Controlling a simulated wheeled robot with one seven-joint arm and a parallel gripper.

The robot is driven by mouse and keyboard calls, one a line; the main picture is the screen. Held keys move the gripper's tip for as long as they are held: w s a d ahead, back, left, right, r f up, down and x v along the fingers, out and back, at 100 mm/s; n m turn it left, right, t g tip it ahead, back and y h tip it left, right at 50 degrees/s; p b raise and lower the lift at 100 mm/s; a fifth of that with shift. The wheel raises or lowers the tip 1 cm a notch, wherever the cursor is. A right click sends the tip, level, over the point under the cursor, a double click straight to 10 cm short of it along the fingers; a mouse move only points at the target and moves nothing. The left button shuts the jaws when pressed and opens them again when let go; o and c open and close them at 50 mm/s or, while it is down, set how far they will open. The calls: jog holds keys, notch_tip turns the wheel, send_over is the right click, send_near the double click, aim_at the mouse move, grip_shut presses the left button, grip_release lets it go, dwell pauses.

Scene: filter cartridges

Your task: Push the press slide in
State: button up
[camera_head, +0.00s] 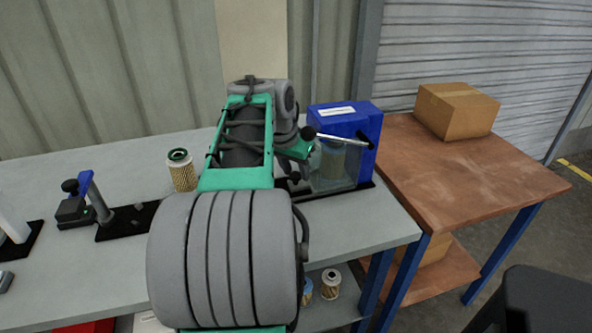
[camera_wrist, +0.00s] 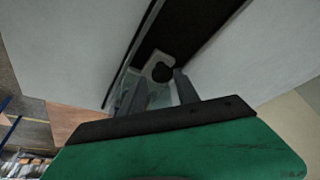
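The blue press (camera_head: 345,125) stands at the right end of the grey bench. It has a lever with a black knob, and a clear guard with a pale filter cartridge (camera_head: 332,160) behind it. My gripper (camera_head: 290,182) is low at the press's left side, partly hidden by my arm. In the wrist view its two grey fingers (camera_wrist: 157,92) are apart, pointing at a black base plate (camera_wrist: 185,38). A pale grey block with a dark round knob (camera_wrist: 162,73) lies just beyond and between the fingertips. I cannot tell whether they touch it.
A yellowish filter cartridge (camera_head: 182,172) stands on the bench (camera_head: 135,160) left of my arm. A clamp-like fixture with a blue part (camera_head: 85,200) is farther left. A cardboard box (camera_head: 457,110) sits on the brown side table (camera_head: 450,170).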

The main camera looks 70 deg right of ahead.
jog(key=a, duration=0.8)
jog(key=w+a, duration=0.1)
jog(key=a, duration=0.3)
jog(key=shift+a+r, duration=0.15)
jog(key=shift+r, duration=0.1)
